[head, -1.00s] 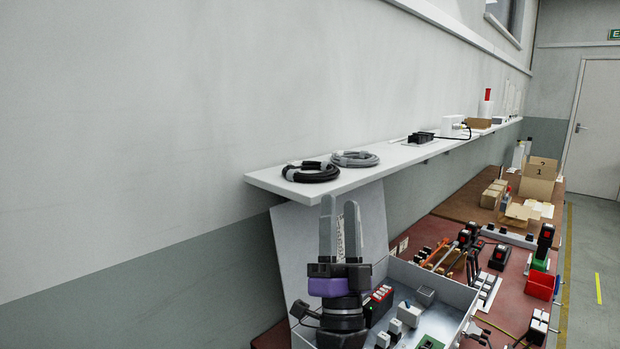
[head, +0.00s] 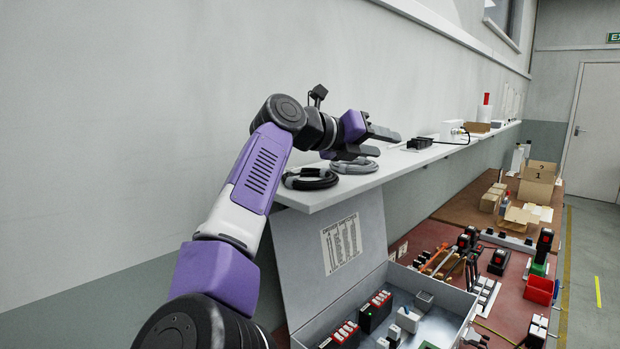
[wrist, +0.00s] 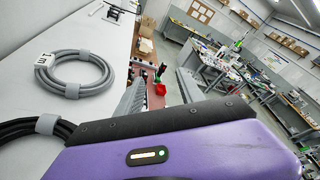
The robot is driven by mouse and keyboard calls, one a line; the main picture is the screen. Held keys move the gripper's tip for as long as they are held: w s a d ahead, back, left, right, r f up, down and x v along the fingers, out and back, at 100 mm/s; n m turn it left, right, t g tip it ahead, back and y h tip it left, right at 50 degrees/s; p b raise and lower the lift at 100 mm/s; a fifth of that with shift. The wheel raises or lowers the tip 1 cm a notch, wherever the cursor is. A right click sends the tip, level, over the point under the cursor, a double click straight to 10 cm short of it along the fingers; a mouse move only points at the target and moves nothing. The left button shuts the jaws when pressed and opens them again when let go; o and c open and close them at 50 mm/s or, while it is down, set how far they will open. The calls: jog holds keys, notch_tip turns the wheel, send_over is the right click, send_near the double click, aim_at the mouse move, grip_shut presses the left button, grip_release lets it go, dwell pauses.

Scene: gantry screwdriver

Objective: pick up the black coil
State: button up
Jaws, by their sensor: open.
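The black coil (head: 310,183) lies flat at the near end of the white wall shelf (head: 318,204). In the wrist view only part of the black coil (wrist: 22,148) shows at the lower left, the rest cut off by the frame and my gripper body. A grey coil (head: 355,166) lies just beyond it; it also shows in the wrist view (wrist: 76,72). My gripper (head: 372,143) is open and empty. It is above the shelf, over the coils, with its fingers pointing right along the shelf. In the wrist view its fingers sit to the right of both coils.
The wall stands close behind the shelf. Farther along the shelf are a black tray (head: 420,143) and a cardboard box (head: 477,128). Below stands an open grey case (head: 455,297) with its lid up, on a red bench with tools.

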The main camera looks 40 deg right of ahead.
aim_at(289, 173)
jog(key=w+a+t+y, duration=0.1)
jog(key=w+a+y, duration=0.1)
jog(key=w, duration=0.1)
jog(key=w+a+t+y, duration=0.3)
jog(key=w+a+y, duration=0.1)
jog(key=w+a, duration=0.1)
jog(key=shift+w+a+f+n, duration=0.1)
jog(key=shift+w+f+n, duration=0.2)
jog(key=shift+w+f, duration=0.1)
jog(key=w+a+y, duration=0.1)
jog(key=a, duration=0.1)
jog(key=w+a+r+t+y, duration=0.1)
jog(key=w+a, duration=0.1)
jog(key=a, duration=0.1)
jog(key=w+a+n+t+y, duration=0.1)
jog(key=a+y, duration=0.1)
jog(key=a, duration=0.1)
jog(key=shift+w+a+r, duration=0.15)
jog(key=shift+w+r, duration=0.05)
jog(key=shift+w, duration=0.05)
jog(key=shift+w+f+t, duration=0.15)
jog(key=shift+f+t, duration=0.1)
jog(key=shift+t, duration=0.05)
jog(key=shift+p+x, duration=0.55)
jog(key=shift+x, duration=2.95)
grip_shut()
